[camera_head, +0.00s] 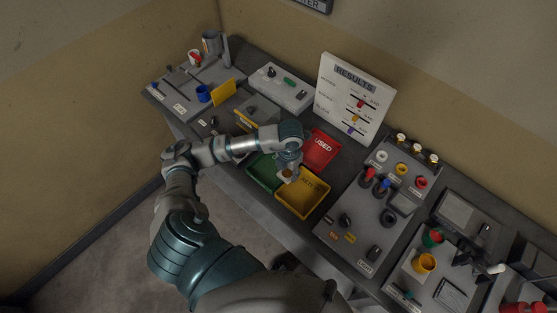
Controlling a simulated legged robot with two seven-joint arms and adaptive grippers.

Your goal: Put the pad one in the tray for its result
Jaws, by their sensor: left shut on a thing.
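My left gripper (288,173) points down over the boundary between the green tray (262,172) and the yellow tray (304,196). It is shut on a small pale thing, which looks like the pad (286,175); the fingers hide much of it. I cannot tell how high it is above the trays. A red tray (321,148) marked "USED" lies behind the yellow one. A white results board (354,97) with red, yellow and blue markers stands at the back. My right gripper is not in view.
A grey panel (340,238) with small parts lies right of the trays. Farther right is a station with a yellow cup (424,263). A wall runs behind the bench.

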